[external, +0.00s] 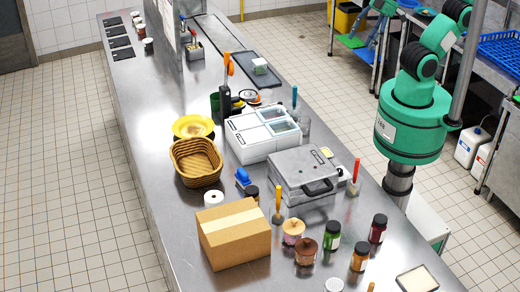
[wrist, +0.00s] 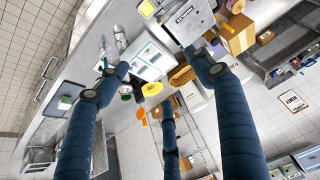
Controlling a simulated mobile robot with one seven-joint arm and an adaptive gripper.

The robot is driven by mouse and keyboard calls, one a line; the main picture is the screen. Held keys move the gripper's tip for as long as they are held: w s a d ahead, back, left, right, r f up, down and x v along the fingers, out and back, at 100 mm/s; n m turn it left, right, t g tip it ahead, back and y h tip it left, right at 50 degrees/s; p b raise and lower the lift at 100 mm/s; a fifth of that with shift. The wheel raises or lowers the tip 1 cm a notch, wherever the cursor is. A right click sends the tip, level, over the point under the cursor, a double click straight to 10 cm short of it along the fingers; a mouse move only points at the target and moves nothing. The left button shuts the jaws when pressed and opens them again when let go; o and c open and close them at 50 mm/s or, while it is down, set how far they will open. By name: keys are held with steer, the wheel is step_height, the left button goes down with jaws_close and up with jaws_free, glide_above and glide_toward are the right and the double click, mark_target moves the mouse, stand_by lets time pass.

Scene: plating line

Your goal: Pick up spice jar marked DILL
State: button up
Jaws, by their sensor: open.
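A grey press (external: 304,180), white bins (external: 250,144) and a basket (external: 183,176) stand farther back.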

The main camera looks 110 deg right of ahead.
steer(key=w+a+n+g, duration=0.1)
steer(key=w+a, duration=0.3)
steer(key=w, duration=0.4)
steer(key=w+a+n+g, duration=0.1)
steer(key=w+a, duration=0.3)
steer(key=w, duration=0.3)
steer(key=n+g+b, duration=0.3)
steer(key=n+g, duration=0.1)
steer(key=n, duration=0.2)
glide_above(333, 225)
step_height(333, 225, down, 32)
steer(key=shift+d+f, duration=0.1)
steer(key=shift+d, duration=0.05)
steer(key=shift+f, duration=0.2)
steer(key=shift+s+f, duration=0.1)
